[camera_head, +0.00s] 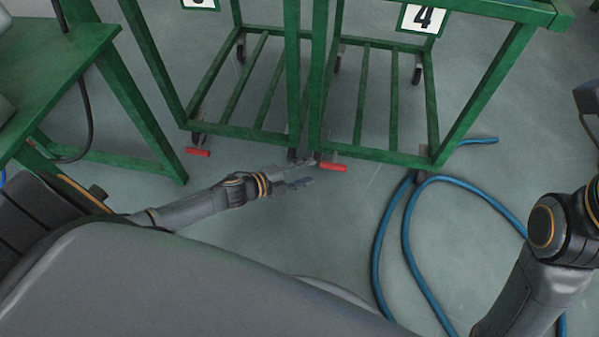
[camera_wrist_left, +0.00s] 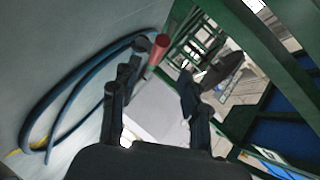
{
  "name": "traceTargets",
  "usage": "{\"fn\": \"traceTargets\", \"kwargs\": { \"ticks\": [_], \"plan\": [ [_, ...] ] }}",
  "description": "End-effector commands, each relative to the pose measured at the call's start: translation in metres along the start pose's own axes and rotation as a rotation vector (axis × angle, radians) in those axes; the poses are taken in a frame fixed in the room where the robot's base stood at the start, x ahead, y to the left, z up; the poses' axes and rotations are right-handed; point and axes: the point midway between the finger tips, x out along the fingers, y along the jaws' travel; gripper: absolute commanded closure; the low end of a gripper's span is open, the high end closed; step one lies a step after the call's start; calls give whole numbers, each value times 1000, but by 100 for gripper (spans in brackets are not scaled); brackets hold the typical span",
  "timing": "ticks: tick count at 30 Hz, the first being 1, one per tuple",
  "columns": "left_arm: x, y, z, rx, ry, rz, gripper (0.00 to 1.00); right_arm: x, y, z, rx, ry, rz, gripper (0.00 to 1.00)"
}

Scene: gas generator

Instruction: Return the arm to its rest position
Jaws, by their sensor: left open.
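My left arm reaches in from the left in the head view. Its gripper (camera_head: 308,171) is low over the floor in front of the green carts, close to a red caster pedal (camera_head: 333,167). In the left wrist view the two dark fingers (camera_wrist_left: 160,78) are spread apart, with nothing held between them. A red piece (camera_wrist_left: 158,49) shows beyond the fingertips there; whether it touches a finger cannot be told. My right arm (camera_head: 555,225) shows at the right edge; its gripper is not seen.
Green wheeled carts (camera_head: 425,158) stand ahead, one with a plate marked 4 (camera_head: 423,18). A second red pedal (camera_head: 198,152) is at the left cart's foot. A green table (camera_head: 60,62) stands left. A blue hose (camera_head: 408,232) loops on the floor at right.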

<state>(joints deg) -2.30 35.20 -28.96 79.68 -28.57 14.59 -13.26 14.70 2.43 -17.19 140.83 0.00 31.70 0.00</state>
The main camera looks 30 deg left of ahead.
Motion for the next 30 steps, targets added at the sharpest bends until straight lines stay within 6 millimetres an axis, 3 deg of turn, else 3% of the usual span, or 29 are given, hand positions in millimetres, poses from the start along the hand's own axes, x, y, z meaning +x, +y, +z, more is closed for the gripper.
{"fn": "traceTargets", "kwargs": {
  "ticks": [7,24,28,30],
  "plan": [
    [-20,0,0,-2,-1,-1,55,0,0,0,0,0,0,60],
    [-20,-1,-2,-4,3,-4,55,0,0,0,0,0,0,60],
    [-18,-18,-29,-45,56,-44,55,0,1,3,2,-15,6,60],
    [-16,-38,-61,-99,119,-94,55,-1,2,5,4,-30,11,60]
  ]
}}
